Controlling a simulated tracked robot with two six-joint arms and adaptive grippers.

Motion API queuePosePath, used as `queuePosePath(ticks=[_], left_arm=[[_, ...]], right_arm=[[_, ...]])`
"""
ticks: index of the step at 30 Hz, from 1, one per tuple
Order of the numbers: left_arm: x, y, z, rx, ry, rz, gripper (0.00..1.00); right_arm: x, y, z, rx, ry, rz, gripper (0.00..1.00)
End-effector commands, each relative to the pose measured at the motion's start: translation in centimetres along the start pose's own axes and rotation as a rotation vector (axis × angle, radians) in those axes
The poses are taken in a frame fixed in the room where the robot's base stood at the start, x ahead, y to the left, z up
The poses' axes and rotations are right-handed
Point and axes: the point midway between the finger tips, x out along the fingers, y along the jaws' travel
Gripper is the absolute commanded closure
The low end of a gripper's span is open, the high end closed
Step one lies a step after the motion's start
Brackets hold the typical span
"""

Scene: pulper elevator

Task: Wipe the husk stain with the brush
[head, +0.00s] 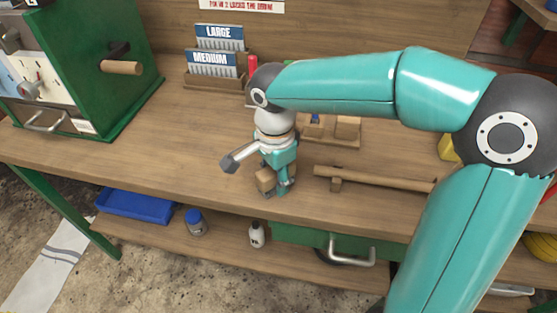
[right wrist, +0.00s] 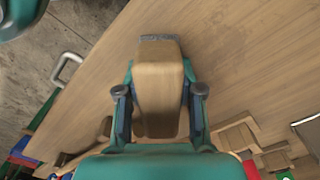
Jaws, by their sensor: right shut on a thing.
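My right gripper (head: 277,188) is low over the front part of the wooden bench, its fingers closed on the sides of a wooden block brush (head: 265,180). In the right wrist view the brush (right wrist: 158,85) fills the space between the fingers (right wrist: 159,92), with a grey strip of bristles at its far end. I cannot tell if the bristles touch the bench. A faint darker patch (right wrist: 236,40) shows on the wood to the right of the brush in the right wrist view; I cannot tell if it is the husk stain. My left gripper is out of view.
A wooden bar (head: 375,180) lies right of the gripper, and a wooden tray (head: 330,140) with small items stands behind. Two blue-and-white cards (head: 215,62) stand at the back. A green machine (head: 90,65) with a crank is at left. The bench between machine and gripper is clear.

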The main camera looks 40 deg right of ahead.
Motion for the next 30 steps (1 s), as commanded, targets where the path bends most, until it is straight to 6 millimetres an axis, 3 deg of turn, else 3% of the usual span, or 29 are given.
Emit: queuePosePath(ticks=[4, 8, 24, 30], left_arm=[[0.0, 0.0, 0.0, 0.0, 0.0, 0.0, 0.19], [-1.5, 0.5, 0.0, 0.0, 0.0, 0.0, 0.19], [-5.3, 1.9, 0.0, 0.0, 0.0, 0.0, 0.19], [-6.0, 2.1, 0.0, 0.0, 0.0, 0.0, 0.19]], right_arm=[[-0.1, 0.3, 1.0, -0.001, 0.0, 0.002, 0.96], [-2.8, 0.2, 1.0, -0.001, -0.002, -0.004, 0.96], [-7.5, 0.1, 1.1, -0.006, -0.001, 0.0, 0.96], [-8.3, 0.1, 1.1, -0.006, -0.001, 0.0, 0.96]])
